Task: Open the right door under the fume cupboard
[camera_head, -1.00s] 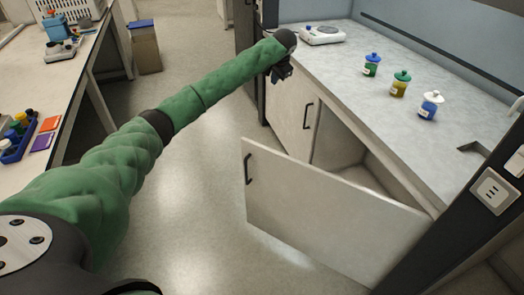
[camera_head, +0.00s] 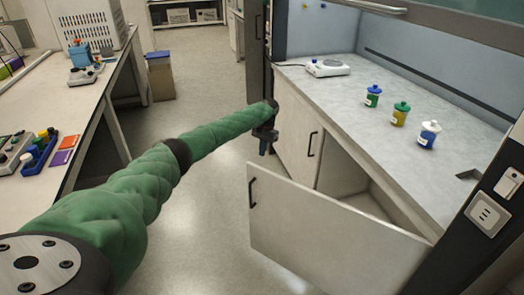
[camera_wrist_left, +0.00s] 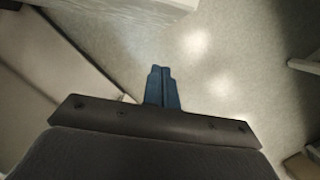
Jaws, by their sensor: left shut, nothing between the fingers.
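The right door (camera_head: 330,235) under the fume cupboard stands wide open in the head view, swung out over the floor. Its black handle (camera_head: 252,192) is on its free edge. The compartment (camera_head: 345,178) behind it shows. The left door (camera_head: 295,130) is closed, with its own dark handle (camera_head: 312,144). My left gripper (camera_head: 264,147) hangs in front of the left door, apart from the open door. In the left wrist view its blue fingers (camera_wrist_left: 163,88) are together and empty above the floor. My right gripper is not in view.
The worktop (camera_head: 390,130) carries a white balance (camera_head: 327,67) and three jars, one being blue and white (camera_head: 429,134). A bench (camera_head: 60,110) with lab items stands at the left, with a bin (camera_head: 160,76) beyond it. The floor between is clear.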

